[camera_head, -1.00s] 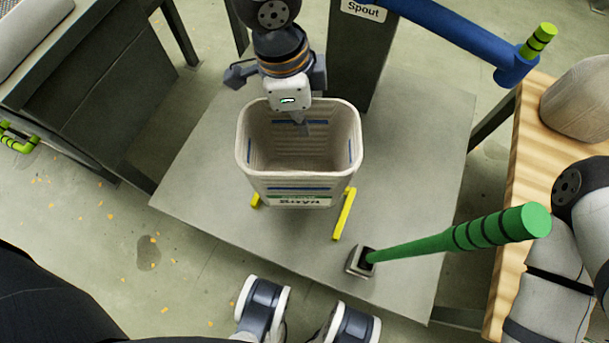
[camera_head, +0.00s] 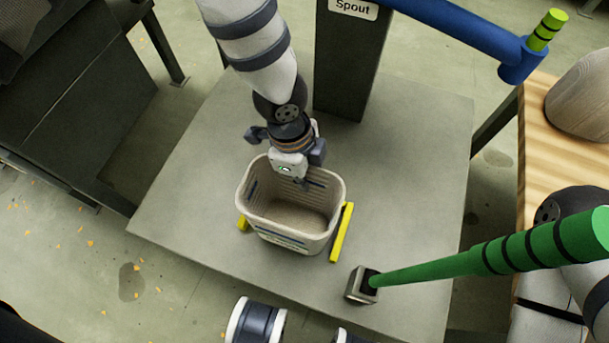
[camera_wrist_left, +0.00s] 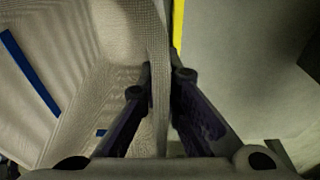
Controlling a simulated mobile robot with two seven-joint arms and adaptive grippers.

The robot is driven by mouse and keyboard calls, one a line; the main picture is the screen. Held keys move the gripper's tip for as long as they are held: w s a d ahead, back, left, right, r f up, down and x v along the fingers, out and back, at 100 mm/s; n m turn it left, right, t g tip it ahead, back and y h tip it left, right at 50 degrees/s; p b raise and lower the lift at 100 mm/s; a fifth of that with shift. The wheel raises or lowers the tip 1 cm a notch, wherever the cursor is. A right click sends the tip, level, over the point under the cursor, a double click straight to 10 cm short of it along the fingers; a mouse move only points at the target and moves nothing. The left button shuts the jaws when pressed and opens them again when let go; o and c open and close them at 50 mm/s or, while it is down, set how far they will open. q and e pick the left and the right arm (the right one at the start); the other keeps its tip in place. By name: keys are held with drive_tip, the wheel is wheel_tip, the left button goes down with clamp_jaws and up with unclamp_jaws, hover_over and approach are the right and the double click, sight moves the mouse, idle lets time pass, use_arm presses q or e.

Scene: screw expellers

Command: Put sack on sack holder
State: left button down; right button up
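The sack (camera_head: 290,238) is an open, beige woven tub with blue stripes, upright on or just above the grey platform; contact underneath is hidden. The sack holder shows as two yellow bars, a right bar (camera_head: 342,232) and a mostly hidden left bar (camera_head: 242,223), with the sack between them. My left gripper (camera_head: 302,184) is at the sack's far rim, partly hidden. In the left wrist view its fingers (camera_wrist_left: 160,88) straddle the sack wall (camera_wrist_left: 158,40) and close on it. A yellow bar (camera_wrist_left: 178,22) runs just beyond that wall. My right gripper is out of view.
A green lever (camera_head: 500,252) rises from a socket (camera_head: 362,285) right of the sack. A dark post labelled Spout (camera_head: 345,60) and a blue pipe (camera_head: 455,32) stand behind. A wooden table (camera_head: 540,150) is at right. The grey platform (camera_head: 180,215) is clear at left.

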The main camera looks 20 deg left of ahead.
use_arm(q)
drive_tip(key=shift+f, duration=0.1)
drive_tip(key=c, duration=1.8)
unclamp_jaws()
drive_tip(key=r+p, duration=0.1)
drive_tip(key=r, duration=0.3)
drive_tip(key=a+r+p, duration=0.1)
drive_tip(key=r, duration=0.3)
drive_tip(key=r+p, duration=0.1)
drive_tip(key=r, duration=0.3)
drive_tip(key=shift+w+a+r+p, duration=0.1)
drive_tip(key=shift+a+p, duration=0.3)
